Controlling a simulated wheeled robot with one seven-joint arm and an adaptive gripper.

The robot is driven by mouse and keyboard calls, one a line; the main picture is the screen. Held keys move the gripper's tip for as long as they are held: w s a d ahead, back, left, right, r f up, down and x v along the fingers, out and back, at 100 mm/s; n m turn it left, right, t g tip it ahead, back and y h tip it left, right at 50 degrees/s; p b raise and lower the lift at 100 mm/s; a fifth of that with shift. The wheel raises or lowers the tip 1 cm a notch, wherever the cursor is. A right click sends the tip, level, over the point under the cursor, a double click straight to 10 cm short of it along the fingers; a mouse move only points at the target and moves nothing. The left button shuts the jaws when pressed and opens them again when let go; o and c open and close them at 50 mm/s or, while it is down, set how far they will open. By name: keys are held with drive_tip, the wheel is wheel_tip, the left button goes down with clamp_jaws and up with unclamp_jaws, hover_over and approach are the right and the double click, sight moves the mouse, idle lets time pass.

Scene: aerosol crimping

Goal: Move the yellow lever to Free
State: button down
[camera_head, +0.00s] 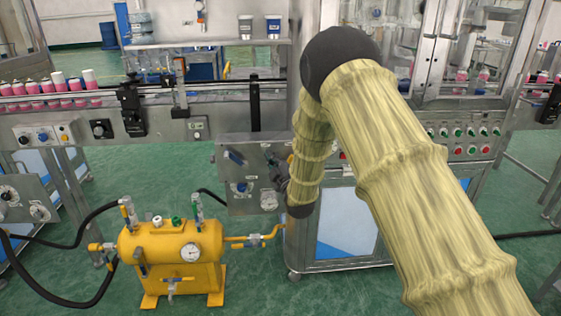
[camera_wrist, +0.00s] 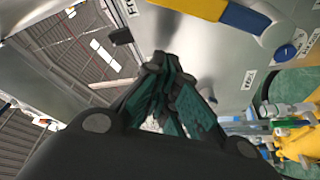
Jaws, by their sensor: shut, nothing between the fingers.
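In the wrist view, a yellow lever (camera_wrist: 245,17) lies close to a grey panel at the top right, beside a dark blue handle (camera_wrist: 203,6). In the head view, my arm covers part of the valve panel (camera_head: 228,178), and my gripper cannot be made out clearly there.
A conveyor (camera_head: 60,100) with pink and white cans runs above. A button panel (camera_head: 470,140) is at right.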

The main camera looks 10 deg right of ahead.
drive_tip(key=v, duration=1)
idle(1.4)
